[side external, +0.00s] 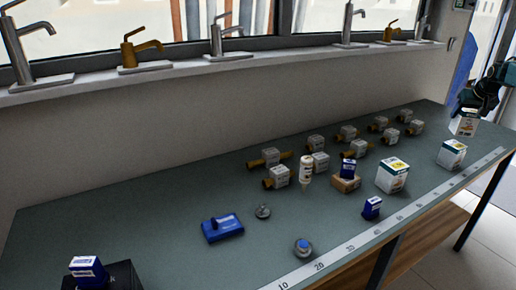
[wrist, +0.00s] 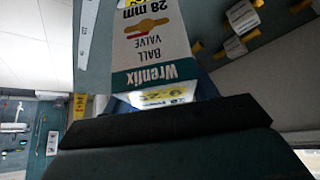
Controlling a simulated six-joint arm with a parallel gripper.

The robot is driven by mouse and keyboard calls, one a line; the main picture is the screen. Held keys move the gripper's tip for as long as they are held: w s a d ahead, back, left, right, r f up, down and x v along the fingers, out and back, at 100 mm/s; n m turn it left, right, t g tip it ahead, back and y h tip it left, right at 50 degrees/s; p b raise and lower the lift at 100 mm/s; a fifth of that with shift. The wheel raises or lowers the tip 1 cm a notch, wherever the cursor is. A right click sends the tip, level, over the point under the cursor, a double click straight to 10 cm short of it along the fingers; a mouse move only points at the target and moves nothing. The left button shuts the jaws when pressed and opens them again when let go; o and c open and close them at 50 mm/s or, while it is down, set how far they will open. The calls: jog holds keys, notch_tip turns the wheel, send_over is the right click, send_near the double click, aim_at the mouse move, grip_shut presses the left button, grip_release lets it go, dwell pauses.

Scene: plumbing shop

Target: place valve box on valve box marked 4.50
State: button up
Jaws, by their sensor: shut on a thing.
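My gripper (side external: 468,107) is at the far right end of the bench, shut on a white valve box (side external: 462,124). A similar white valve box (side external: 452,154) stands on the bench just below and slightly left of the held one. I cannot tell whether they touch. Another white valve box (side external: 391,176) stands further left. No price marked 4.50 is readable on either.
A small blue box (side external: 348,168) sits on a brown block (side external: 346,183), with another blue box (side external: 372,207) nearby. A white measuring strip (side external: 350,247) runs along the front edge.

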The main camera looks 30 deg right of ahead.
aim_at(464, 122)
jog(key=shift+f, duration=0.15)
jog(key=shift+f, duration=1.9)
jog(key=shift+f, duration=0.1)
jog(key=o, duration=1.3)
jog(key=shift+f, duration=0.15)
jog(key=shift+v, duration=0.95)
jog(key=v, duration=1)
jog(key=shift+s, duration=0.1)
